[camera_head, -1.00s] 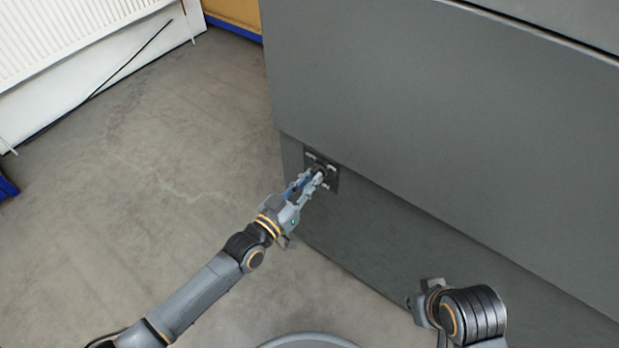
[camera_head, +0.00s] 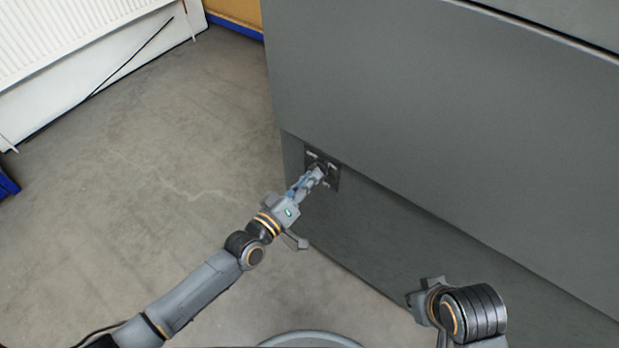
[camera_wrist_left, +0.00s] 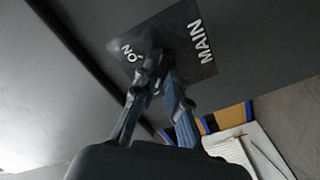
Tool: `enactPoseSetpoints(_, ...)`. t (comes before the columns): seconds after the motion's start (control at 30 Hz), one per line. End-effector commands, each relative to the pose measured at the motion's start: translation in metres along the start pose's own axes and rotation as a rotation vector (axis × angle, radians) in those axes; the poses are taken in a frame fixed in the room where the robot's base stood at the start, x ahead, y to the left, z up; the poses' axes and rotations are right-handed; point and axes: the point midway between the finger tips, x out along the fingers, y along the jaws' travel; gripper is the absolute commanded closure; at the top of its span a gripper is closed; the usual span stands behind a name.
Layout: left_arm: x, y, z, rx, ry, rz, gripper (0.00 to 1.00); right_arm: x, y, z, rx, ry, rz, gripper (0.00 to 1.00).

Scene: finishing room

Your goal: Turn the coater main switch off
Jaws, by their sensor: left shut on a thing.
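The coater main switch sits on a small dark plate (camera_head: 334,182) low on the grey cabinet, near its left corner. In the left wrist view the plate (camera_wrist_left: 178,32) carries the words MAIN and ON, seen tilted. My left gripper (camera_head: 317,174) is at the plate, its fingers shut on the switch knob. In the left wrist view its fingertips (camera_wrist_left: 160,76) cover most of the knob, so I cannot read the knob's exact setting. My right gripper (camera_head: 426,300) is at the lower right, away from the switch; its fingers are hidden.
The large grey coater cabinet (camera_head: 430,110) fills the right side, its upper panel overhanging the switch panel. A white radiator (camera_head: 80,40) is at the upper left, with a dark cable by it. The concrete floor (camera_head: 130,190) at the left is clear.

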Motion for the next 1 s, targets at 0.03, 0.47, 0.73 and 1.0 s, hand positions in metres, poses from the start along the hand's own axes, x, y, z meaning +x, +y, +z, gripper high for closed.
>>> enactPoseSetpoints(0.03, -0.001, -0.001, 0.001, -0.006, -0.002, -0.002, 1.0, 0.0, 0.0, 0.0, 0.0, 0.0, 0.0, 1.0)
enactPoseSetpoints(0.47, 0.0, -0.001, 0.001, -0.011, -0.003, -0.002, 0.79, 0.0, 0.0, 0.0, 0.0, 0.0, 0.0, 1.0)
enactPoseSetpoints(0.73, 0.0, 0.0, 0.001, -0.009, -0.001, -0.001, 0.64, 0.0, 0.0, 0.0, 0.0, 0.0, 0.0, 1.0)
enactPoseSetpoints(1.0, -0.015, -0.001, 0.001, -0.009, -0.002, -0.003, 0.64, 0.0, 0.0, -0.001, 0.002, 0.004, 0.0, 1.0)
